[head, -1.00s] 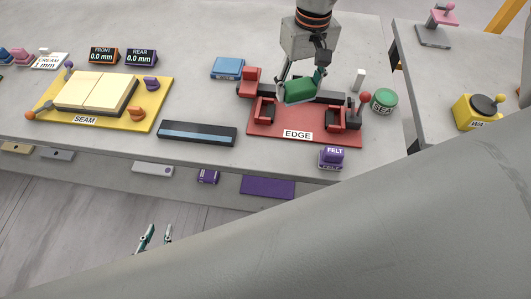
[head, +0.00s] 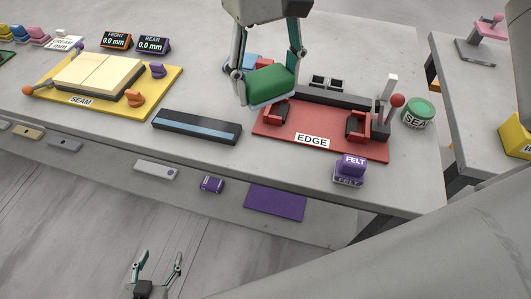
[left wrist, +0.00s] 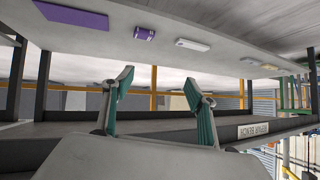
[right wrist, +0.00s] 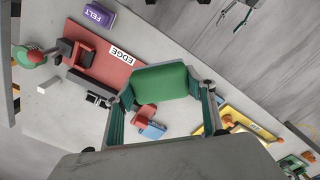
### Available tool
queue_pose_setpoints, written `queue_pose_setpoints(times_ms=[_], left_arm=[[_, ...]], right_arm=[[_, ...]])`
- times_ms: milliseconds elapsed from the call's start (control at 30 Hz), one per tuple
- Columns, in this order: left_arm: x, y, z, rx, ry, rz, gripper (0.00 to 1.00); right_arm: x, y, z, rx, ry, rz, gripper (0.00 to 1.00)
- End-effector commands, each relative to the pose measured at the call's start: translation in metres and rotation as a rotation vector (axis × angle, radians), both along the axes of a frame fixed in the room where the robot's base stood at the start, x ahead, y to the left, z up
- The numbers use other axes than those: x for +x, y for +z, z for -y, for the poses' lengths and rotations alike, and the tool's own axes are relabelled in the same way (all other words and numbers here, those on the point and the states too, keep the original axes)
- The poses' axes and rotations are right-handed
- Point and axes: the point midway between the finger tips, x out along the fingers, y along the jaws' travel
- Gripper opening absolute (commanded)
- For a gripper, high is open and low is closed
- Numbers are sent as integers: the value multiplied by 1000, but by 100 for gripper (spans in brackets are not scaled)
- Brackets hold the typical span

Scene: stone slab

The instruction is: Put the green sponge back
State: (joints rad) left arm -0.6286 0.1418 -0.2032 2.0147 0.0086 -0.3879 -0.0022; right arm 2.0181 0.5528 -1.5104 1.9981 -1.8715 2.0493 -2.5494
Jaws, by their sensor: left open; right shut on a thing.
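The green sponge (head: 272,85) is a green block with a pale underside. My right gripper (head: 270,78) is shut on it and holds it above the left part of the red EDGE fixture. In the right wrist view the sponge (right wrist: 160,82) sits between the two fingertips. My left gripper (head: 156,262) is open and empty, low in front of the bench over the floor. In the left wrist view its fingers (left wrist: 165,95) stand apart with nothing between them.
The red EDGE fixture (head: 280,142) has a red-knobbed lever at its right. A purple FELT block (head: 352,168), a green round tin (head: 418,113), a dark bar (head: 197,127) and the yellow SEAM fixture (head: 150,77) stand around it. A purple mat (head: 275,202) lies on the lower shelf.

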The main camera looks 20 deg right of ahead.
Motion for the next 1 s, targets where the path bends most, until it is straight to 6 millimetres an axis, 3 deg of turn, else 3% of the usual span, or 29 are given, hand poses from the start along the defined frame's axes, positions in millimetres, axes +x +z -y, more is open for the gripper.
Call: queue_pose_setpoints(times_ms=[200,500,833,1000], left_arm=[[-2,-10,-1,8,-2,-7,57],[1,-11,-7,19,3,-1,57],[0,-15,-7,24,2,-5,57],[-2,-20,-7,24,0,-12,57]], right_arm=[[0,-57,1,0,0,-8,29],[0,-124,1,1,-1,-5,29],[0,-149,1,0,-2,-2,29],[0,-174,1,0,-2,-5,29]])
